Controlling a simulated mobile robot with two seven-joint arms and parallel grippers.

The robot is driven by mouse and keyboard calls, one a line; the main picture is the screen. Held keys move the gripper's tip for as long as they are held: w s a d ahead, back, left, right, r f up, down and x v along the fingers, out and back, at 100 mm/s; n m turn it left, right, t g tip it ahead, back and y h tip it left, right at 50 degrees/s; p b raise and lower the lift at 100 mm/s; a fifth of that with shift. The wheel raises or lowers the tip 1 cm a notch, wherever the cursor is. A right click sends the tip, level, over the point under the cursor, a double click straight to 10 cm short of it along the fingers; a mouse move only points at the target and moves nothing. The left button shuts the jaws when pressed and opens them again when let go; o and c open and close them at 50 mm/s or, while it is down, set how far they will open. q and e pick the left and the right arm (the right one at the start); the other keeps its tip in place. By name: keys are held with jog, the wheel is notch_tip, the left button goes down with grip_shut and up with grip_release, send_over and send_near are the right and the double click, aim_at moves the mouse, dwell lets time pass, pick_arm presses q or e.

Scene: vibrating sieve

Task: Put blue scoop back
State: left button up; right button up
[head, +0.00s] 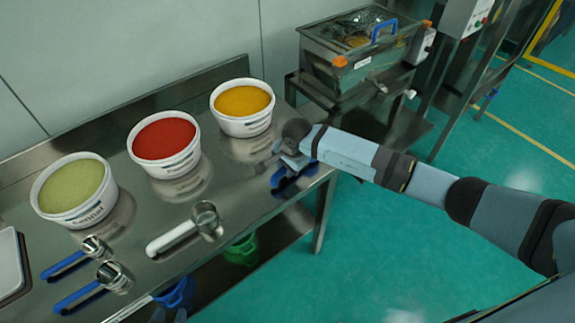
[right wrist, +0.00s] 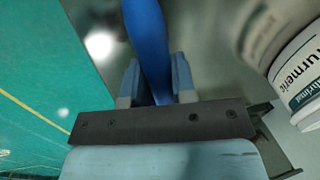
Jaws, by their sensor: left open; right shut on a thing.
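My right gripper (head: 287,165) is shut on the blue handle of a scoop, the blue scoop (head: 293,179), at the right end of the steel table. In the right wrist view the blue handle (right wrist: 149,45) runs up between the two fingers (right wrist: 157,88); the scoop's cup is not clearly seen. Two more blue-handled metal scoops, one (head: 78,257) behind the other (head: 95,287), lie at the table's front left.
Tubs of green (head: 76,215), red (head: 170,172) and yellow powder (head: 243,126) line the table (head: 240,195). A white-handled scoop (head: 172,238) lies in front. The sieve machine (head: 350,75) stands beyond. A white tray (head: 10,265) is at far left. A white turmeric tub (right wrist: 300,85) is close in the wrist view.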

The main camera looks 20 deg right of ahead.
jog(key=shift+f, duration=0.25)
dwell(0.6)
jog(key=o, duration=1.5)
jog(key=shift+c, duration=0.2)
jog(key=shift+r, duration=0.15)
jog(key=shift+r+p, duration=1.45)
jog(key=shift+r, duration=1.95)
